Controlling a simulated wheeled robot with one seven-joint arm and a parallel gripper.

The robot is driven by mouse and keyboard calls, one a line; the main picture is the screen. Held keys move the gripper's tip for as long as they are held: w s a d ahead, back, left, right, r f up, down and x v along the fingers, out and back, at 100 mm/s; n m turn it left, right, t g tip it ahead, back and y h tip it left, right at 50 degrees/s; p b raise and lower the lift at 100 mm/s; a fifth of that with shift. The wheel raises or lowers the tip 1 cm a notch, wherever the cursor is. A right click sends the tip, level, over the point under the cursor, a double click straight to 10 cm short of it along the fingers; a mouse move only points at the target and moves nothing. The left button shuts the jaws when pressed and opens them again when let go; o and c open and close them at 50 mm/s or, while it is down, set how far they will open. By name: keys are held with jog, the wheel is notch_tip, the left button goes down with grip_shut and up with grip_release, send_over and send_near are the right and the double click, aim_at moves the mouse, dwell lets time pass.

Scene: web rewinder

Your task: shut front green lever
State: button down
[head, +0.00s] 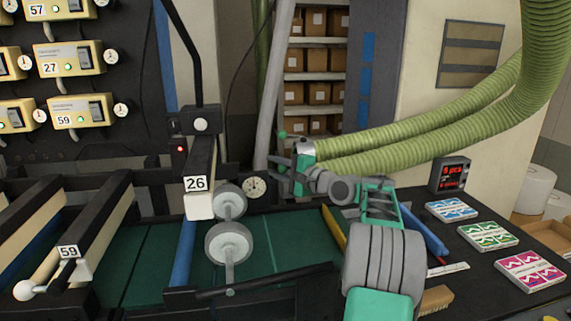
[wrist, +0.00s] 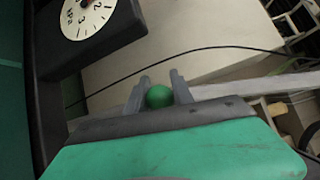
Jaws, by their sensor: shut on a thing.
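The front green lever shows as a round green knob (wrist: 159,96) between my gripper's fingers in the wrist view. My gripper (wrist: 160,92) is shut on this knob, one grey finger on each side. In the head view my gripper (head: 278,172) is at the machine's far side, beside a dial gauge. Its fingers are small there, and the held knob is hard to make out. The lever's shaft below the knob is hidden by my gripper. Another green knob (head: 283,134) shows just above my gripper in the head view.
The dial gauge (head: 254,187) is close to my gripper and also shows in the wrist view (wrist: 88,14). Ribbed green hoses (head: 420,140) run behind my arm. Rollers (head: 229,243) and a bar labelled 26 (head: 200,180) stand left. Coloured packs (head: 488,236) lie right.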

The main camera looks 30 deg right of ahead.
aim_at(286, 170)
jog(key=c, duration=1.1)
grip_release()
jog(key=b+v, duration=0.2)
jog(key=v, duration=0.6)
